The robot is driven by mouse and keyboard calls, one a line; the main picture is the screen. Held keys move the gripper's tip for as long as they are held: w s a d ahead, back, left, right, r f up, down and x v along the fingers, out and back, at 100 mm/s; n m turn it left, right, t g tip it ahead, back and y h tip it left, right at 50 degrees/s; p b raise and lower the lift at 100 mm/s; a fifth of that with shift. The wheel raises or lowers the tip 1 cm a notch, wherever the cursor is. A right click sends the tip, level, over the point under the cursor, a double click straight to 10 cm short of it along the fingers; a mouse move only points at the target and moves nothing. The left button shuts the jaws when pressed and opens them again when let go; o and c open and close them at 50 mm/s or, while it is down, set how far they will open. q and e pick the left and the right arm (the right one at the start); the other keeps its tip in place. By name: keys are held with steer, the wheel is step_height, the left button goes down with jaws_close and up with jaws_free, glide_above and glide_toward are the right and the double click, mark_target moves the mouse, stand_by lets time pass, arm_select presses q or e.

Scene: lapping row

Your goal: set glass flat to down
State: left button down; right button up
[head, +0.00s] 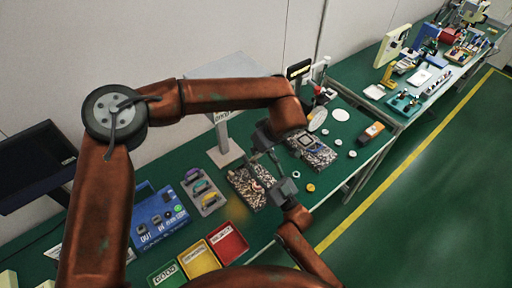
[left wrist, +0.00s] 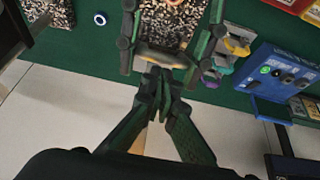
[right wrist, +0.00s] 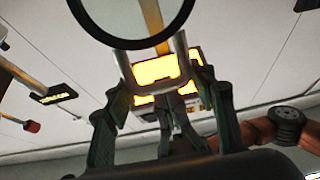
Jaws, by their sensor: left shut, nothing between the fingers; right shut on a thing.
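A clear disc with a dark rim, which looks like the glass flat (right wrist: 128,45), shows at the top of the right wrist view beside the tips of my right gripper (right wrist: 150,52). The right gripper is shut on it, as far as I can tell. The exact contact is unclear, and the flat cannot be made out in the head view. My left gripper (left wrist: 158,84) is shut and empty, its fingers together. In the head view both grippers are close together above the speckled trays, with the left one higher.
A speckled tray (head: 238,178) lies below the grippers, with another behind it. A lamp on a post (head: 222,140), a blue box (head: 158,216), a board of coloured handles (head: 207,208) and green, yellow and red bins (head: 230,244) stand nearby. The table's front edge is close.

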arm_select(q)
steer(key=shift+s+d+f, duration=0.4)
steer(key=shift+s+d, duration=0.1)
steer(key=shift+s, duration=0.15)
arm_select(e)
steer(key=shift+f, duration=0.1)
arm_select(q)
steer(key=shift+w, duration=0.1)
arm_select(e)
steer(key=o, duration=1.4)
steer(key=shift+w+d, duration=0.1)
